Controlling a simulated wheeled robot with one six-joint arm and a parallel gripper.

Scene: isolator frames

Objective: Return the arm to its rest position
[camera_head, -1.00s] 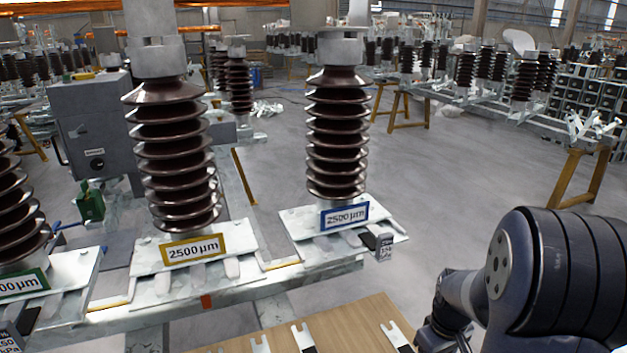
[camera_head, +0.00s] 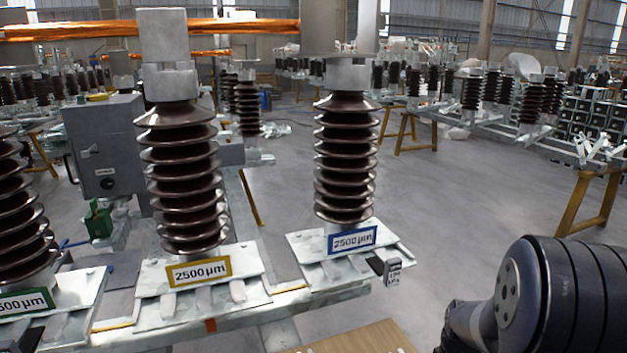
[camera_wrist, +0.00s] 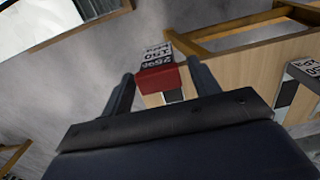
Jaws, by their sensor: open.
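My arm (camera_head: 575,295) is folded at the lower right of the head view. Its end is out of that picture. In the wrist view my gripper (camera_wrist: 160,88) has its two dark fingers apart. A red block with a grey printed label (camera_wrist: 158,78) shows between and beyond the fingers. I cannot tell how far it is from them, and nothing is seen clamped.
Brown ribbed insulators (camera_head: 183,180) (camera_head: 346,160) stand on white plates with yellow-framed (camera_head: 199,271) and blue-framed (camera_head: 353,239) 2500 µm labels. A small labelled gauge (camera_head: 386,267) hangs by the right plate. A wooden board (camera_head: 365,338) lies at the front.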

